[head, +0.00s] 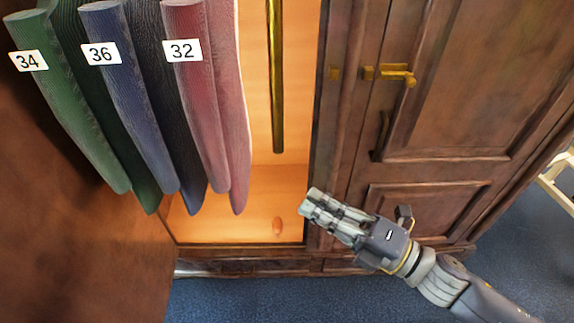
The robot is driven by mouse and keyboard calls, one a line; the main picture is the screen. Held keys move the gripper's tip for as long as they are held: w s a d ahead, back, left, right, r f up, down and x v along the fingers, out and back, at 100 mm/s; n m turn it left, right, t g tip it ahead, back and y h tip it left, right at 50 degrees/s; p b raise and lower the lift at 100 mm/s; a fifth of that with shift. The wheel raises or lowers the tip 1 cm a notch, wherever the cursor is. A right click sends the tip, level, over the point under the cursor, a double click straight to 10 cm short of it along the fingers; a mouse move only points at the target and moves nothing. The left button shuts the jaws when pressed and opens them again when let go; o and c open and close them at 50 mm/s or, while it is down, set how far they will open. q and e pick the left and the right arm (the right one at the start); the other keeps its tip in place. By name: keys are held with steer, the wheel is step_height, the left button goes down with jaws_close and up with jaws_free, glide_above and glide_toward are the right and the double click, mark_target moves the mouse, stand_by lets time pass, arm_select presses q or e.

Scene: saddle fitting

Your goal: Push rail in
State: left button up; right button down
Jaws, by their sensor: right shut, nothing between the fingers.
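A brass bar (277,80), which looks like the rail, runs down from the top edge of the picture inside the lit opening of a wooden wardrobe (345,130). Its top end is cut off by the picture edge. Green (65,100), blue (130,100) and dark red (200,100) garments hang at the left, with labels 34, 36 and 32. How they are held up is out of view. My right gripper (309,201) is shut and empty, by the lower right edge of the opening, apart from the bar in the picture. My left gripper is not in view.
A closed panelled door (465,85) with a brass latch (393,74) and a dark handle (380,136) is at the right. A brown wooden panel (80,230) fills the lower left. Blue carpet (250,300) lies in front. A pale wooden frame (556,180) stands at the right edge.

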steer(key=w+a+r+p, duration=0.1)
steer(key=w+a+p, duration=0.3)
steer(key=w+a, duration=0.1)
steer(key=shift+w+r, duration=0.2)
steer(key=shift+w, duration=0.7)
steer(key=shift+a, duration=0.1)
